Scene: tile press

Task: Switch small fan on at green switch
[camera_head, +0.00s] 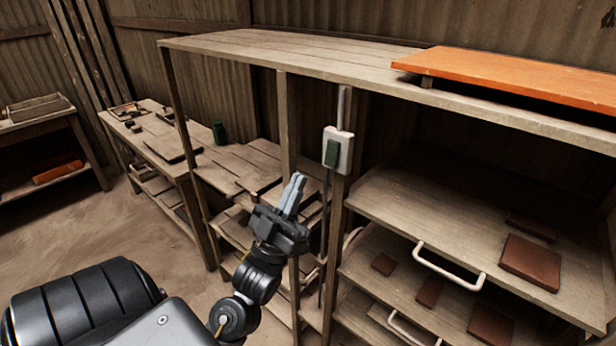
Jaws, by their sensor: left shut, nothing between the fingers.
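The green switch (331,153) sits on a white box (346,152) fixed to an upright post of the wooden shelf unit. A grey conduit runs up from the box. My left gripper (297,182) is shut and empty, its fingers pointing up, just below and to the left of the switch in the picture. The fingertips look apart from the switch. I cannot make out the small fan. My right gripper is not in view.
The wooden shelf unit (300,52) has an orange board (508,75) on top. Brown tiles (530,262) lie on its right shelves, with white handles (449,265) at their fronts. A workbench (148,150) stands at the left. Open floor (95,235) lies at the left.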

